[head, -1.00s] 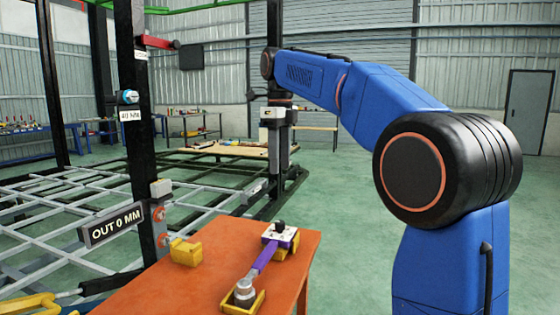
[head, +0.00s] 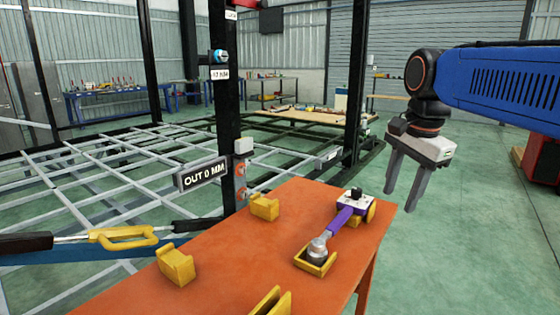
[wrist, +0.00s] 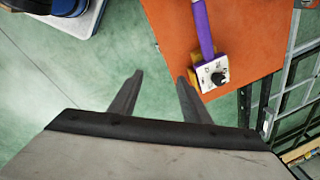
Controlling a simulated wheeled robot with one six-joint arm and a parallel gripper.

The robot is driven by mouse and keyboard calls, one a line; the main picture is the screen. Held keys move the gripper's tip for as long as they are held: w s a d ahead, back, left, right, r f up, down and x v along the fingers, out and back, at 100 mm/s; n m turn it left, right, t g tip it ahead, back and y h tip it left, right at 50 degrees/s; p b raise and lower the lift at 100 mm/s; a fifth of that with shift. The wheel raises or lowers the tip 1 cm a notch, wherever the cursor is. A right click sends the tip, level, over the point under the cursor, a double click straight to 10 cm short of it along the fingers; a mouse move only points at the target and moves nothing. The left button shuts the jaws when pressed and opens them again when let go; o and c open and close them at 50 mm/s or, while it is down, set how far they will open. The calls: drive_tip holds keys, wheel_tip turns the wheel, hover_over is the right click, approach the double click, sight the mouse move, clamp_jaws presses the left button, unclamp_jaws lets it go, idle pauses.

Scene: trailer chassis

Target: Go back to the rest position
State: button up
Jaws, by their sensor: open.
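My gripper (head: 407,184) hangs fingers-down at the right in the head view, just past the right edge of the orange table. Its two fingers are apart with nothing between them. In the wrist view, my gripper (wrist: 159,78) is also open and empty, with green floor beyond the fingers. My blue arm reaches in from the right edge of the head view. A purple-handled tool (head: 341,218) with a white head lies in yellow holders on the table. It also shows at the top of the wrist view (wrist: 203,28), apart from my fingers.
The orange table (head: 235,245) holds several yellow blocks and holders. A grey chassis frame (head: 105,185) with black posts stands behind and to the left. A sign reading "OUT 0 MM" (head: 202,174) hangs on a post.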

drive_tip(key=s+d+f+n+t, duration=0.2)
drive_tip(key=s+f+n, duration=1.1)
drive_tip(key=s+f, duration=0.4)
wheel_tip(320, 180, down, 4)
drive_tip(key=shift+d+r, duration=0.15)
